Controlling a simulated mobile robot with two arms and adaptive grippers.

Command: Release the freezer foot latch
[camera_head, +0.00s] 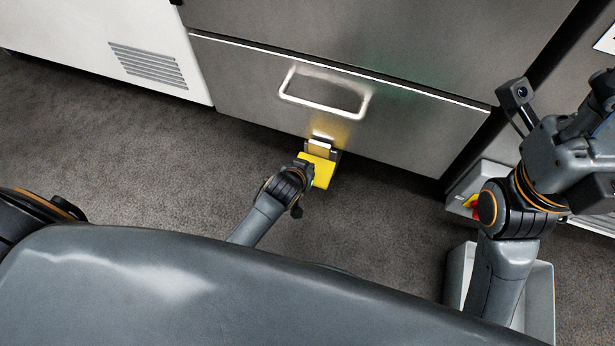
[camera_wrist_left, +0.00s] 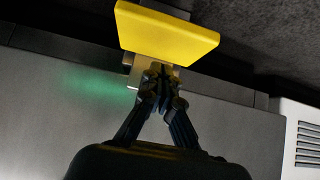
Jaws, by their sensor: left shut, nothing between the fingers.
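The freezer foot latch is a yellow pedal (camera_head: 320,171) on a metal bracket at the bottom edge of the grey freezer drawer (camera_head: 250,92). In the left wrist view the yellow pedal (camera_wrist_left: 166,32) lies just beyond the fingertips, in front of the bracket. My left gripper (camera_head: 303,165) is at the pedal's left side in the head view. In the left wrist view my left gripper (camera_wrist_left: 158,75) is shut and empty, with its tips over the bracket. Whether they touch it I cannot tell. My right arm is at the right; its fingers are not visible.
The drawer has a pale loop handle (camera_head: 324,94) above the pedal. A white cabinet with a vent (camera_head: 148,65) stands at the left. Dark carpet (camera_head: 120,150) is clear at the left.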

